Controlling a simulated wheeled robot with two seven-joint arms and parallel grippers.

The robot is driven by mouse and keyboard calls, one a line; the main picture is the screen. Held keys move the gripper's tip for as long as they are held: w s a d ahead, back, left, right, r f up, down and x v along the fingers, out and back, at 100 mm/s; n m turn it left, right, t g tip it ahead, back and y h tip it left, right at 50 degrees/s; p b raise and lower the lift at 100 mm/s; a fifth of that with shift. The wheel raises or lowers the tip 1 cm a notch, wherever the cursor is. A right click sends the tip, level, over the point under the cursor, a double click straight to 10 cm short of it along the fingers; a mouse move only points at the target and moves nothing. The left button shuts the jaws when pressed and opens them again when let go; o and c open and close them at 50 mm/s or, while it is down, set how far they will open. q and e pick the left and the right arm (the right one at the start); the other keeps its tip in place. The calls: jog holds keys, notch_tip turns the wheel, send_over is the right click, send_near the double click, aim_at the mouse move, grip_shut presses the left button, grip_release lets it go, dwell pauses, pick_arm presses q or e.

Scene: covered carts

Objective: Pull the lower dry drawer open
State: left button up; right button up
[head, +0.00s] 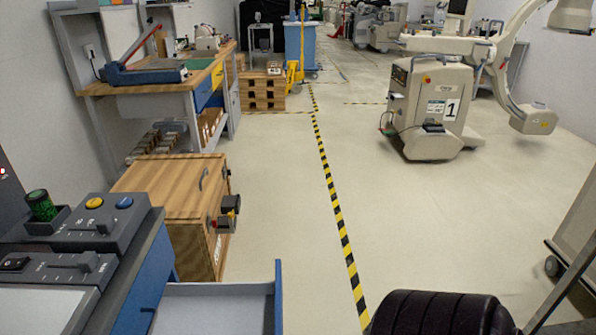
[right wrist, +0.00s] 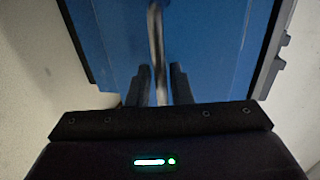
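A blue drawer front (head: 278,298) stands out from the blue-sided cart (head: 150,285) at the lower left of the head view. Its pale tray (head: 215,308) shows behind that front, so this drawer is out; the frame cuts it off at the bottom. In the right wrist view a blue panel (right wrist: 215,45) carries a thin metal bar handle (right wrist: 156,40). My right gripper (right wrist: 161,72) has its two dark fingers apart, one on each side of the bar, with a narrow gap visible. Whether they touch it is unclear. My left gripper is out of view.
A grey control panel (head: 85,225) with knobs tops the cart. A wooden cabinet (head: 175,190) stands just beyond. A black rounded object (head: 440,315) fills the bottom right of centre. The pale floor (head: 275,170) beside the striped tape (head: 335,205) is clear.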

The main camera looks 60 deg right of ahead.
jog(key=shift+o, duration=0.4)
jog(key=shift+d+r, duration=0.1)
jog(key=v, duration=0.7)
jog(key=shift+s+d, duration=0.2)
jog(key=shift+s, duration=0.1)
